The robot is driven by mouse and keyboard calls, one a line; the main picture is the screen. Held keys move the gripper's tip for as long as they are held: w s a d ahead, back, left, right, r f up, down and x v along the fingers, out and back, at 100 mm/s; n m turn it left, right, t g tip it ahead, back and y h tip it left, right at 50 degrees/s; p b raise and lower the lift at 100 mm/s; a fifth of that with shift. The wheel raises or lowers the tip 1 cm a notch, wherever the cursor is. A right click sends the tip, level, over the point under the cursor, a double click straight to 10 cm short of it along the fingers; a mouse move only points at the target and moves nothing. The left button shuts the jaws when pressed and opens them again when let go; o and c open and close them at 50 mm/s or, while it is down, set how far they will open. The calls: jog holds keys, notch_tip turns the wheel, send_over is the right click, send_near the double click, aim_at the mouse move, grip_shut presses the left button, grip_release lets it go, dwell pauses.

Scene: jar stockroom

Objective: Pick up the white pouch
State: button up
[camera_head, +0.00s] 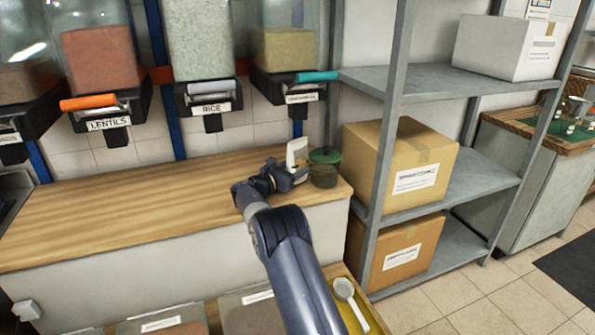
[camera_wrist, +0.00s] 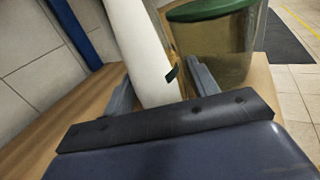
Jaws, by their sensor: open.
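The white pouch (camera_head: 297,150) stands upright at the right end of the wooden counter, near the tiled wall. In the wrist view the white pouch (camera_wrist: 138,50) shows as a tall, smooth white shape with a small dark green mark at its right edge. My gripper (camera_head: 293,172) is at the pouch, low over the counter. In the wrist view my gripper (camera_wrist: 160,84) is open, with one finger on each side of the pouch's lower part. Whether either finger touches it I cannot tell. The pouch's base is hidden by the gripper.
A glass jar with a green lid (camera_head: 325,168) stands close to the right of the pouch; it also shows in the wrist view (camera_wrist: 225,38). A grey shelf (camera_head: 460,180) with boxes stands further right. Dispensers (camera_head: 207,95) hang above. The counter (camera_head: 120,215) is clear on the left.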

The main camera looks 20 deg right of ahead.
jog(key=shift+c, duration=0.4)
jog(key=c, duration=0.8)
jog(key=shift+r, duration=0.1)
jog(key=shift+c, duration=0.5)
jog(key=shift+r, duration=0.1)
